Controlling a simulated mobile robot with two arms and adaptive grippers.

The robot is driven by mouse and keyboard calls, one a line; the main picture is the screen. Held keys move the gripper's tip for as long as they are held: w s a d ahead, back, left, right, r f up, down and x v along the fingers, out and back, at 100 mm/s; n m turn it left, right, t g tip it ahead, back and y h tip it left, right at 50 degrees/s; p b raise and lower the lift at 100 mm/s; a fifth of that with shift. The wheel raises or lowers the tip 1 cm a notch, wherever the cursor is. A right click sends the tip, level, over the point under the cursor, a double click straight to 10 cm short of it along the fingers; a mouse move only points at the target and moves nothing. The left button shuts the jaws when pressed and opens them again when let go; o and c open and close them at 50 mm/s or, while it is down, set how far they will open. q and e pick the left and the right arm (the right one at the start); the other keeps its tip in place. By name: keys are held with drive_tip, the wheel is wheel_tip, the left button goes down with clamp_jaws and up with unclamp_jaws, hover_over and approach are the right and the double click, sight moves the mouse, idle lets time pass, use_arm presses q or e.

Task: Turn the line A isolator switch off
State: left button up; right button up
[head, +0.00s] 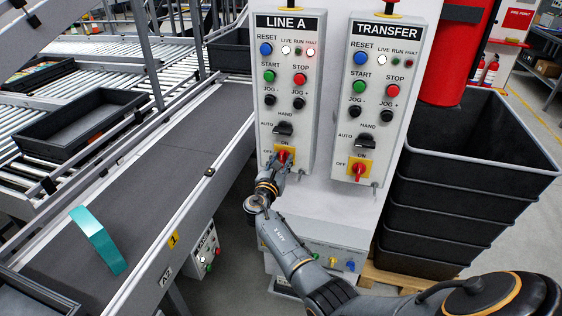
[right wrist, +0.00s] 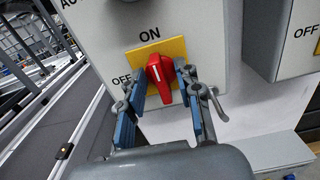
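The line A isolator switch is a red rotary handle (head: 284,154) on a yellow plate, low on the LINE A panel (head: 263,90). In the right wrist view the red handle (right wrist: 159,78) stands roughly upright, leaning slightly left, with ON above it and OFF to its left. My right gripper (head: 279,163) is at this switch. In the wrist view its blue fingers (right wrist: 162,85) are open, one on each side of the handle, with narrow gaps visible. Whether they touch it lower down is unclear. My left gripper is not in view.
The TRANSFER panel (head: 345,92) with its own red isolator (head: 358,171) is close on the right. Stacked black crates (head: 432,222) stand further right. A conveyor (head: 150,170) with a teal item (head: 98,241) runs along the left. A black selector (head: 283,128) sits just above the switch.

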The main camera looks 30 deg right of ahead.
clamp_jaws()
drive_tip(key=n+p, duration=0.2)
drive_tip(key=n, duration=0.1)
drive_tip(key=shift+a+r+p, duration=0.1)
drive_tip(key=shift+r+p, duration=0.05)
drive_tip(key=shift+p, duration=0.25)
drive_tip(key=n+p, duration=0.2)
drive_tip(key=n, duration=0.3)
drive_tip(key=n+p, duration=0.2)
drive_tip(key=n, duration=0.3)
drive_tip(key=f+n+p, duration=0.1)
drive_tip(key=n+p, duration=0.1)
drive_tip(key=n, duration=0.2)
drive_tip(key=shift+w+a+n, duration=0.15)
drive_tip(key=shift+n, duration=0.55)
